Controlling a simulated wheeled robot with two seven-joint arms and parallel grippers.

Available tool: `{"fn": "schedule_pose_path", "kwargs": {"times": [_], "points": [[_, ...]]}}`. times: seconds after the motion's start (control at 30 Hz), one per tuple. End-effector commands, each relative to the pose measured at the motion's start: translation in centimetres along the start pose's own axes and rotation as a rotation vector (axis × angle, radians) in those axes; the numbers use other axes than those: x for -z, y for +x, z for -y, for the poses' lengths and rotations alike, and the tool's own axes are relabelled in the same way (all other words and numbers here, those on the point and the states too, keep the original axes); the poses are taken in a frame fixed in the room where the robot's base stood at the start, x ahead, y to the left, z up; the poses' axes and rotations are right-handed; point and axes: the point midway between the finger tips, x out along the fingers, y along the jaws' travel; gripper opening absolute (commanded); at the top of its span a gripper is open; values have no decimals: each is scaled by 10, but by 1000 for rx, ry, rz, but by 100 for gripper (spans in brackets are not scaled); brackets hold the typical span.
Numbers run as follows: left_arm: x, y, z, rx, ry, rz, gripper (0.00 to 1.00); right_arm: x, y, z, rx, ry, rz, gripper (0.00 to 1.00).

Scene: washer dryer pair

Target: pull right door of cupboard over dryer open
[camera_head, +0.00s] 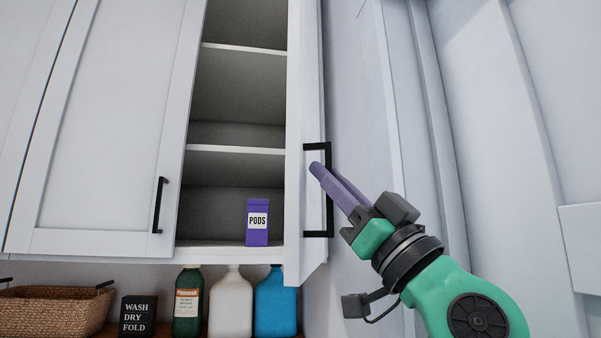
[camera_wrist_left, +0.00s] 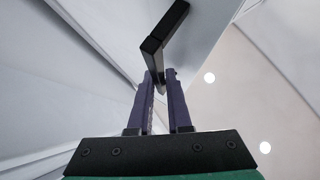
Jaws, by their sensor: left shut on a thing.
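The right cupboard door (camera_head: 306,75) stands swung out, seen nearly edge-on, with the shelves (camera_head: 240,149) behind it exposed. Its black bar handle (camera_head: 329,205) is upright on the door's face. My left gripper (camera_head: 321,170), with purple fingers and a green wrist, is shut on this handle near its upper part. In the left wrist view, the two fingertips (camera_wrist_left: 160,76) lie on either side of the black handle (camera_wrist_left: 166,27). The door's face also shows there, behind the handle. My right gripper is not in view.
The left door (camera_head: 110,130) is closed, with its own black handle (camera_head: 158,205). A purple PODS box (camera_head: 257,228) stands on the bottom shelf. Below are a wicker basket (camera_head: 50,312), a black sign (camera_head: 137,315) and several bottles (camera_head: 231,305). A pale wall (camera_head: 500,120) rises at right.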

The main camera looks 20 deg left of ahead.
Motion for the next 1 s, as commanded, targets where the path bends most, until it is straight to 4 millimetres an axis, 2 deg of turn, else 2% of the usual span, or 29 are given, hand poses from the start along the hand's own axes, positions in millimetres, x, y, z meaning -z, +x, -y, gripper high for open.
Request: {"fn": "schedule_pose_path", "kwargs": {"times": [0.1, 0.53, 0.57, 0.6, 0.87, 1.0], "points": [[6, -2, -5, -3, -3, -5, 0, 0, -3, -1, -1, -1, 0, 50], [7, -3, -6, -3, -5, -5, 0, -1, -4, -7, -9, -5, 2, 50], [7, -3, -6, -3, -5, -4, 28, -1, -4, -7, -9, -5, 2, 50], [7, -3, -6, -2, -4, -4, 42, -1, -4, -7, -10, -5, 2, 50], [6, -4, -7, -2, -2, -2, 42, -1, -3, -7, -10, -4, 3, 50], [3, -17, -7, -3, -2, -1, 42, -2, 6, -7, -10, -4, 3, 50]]}}
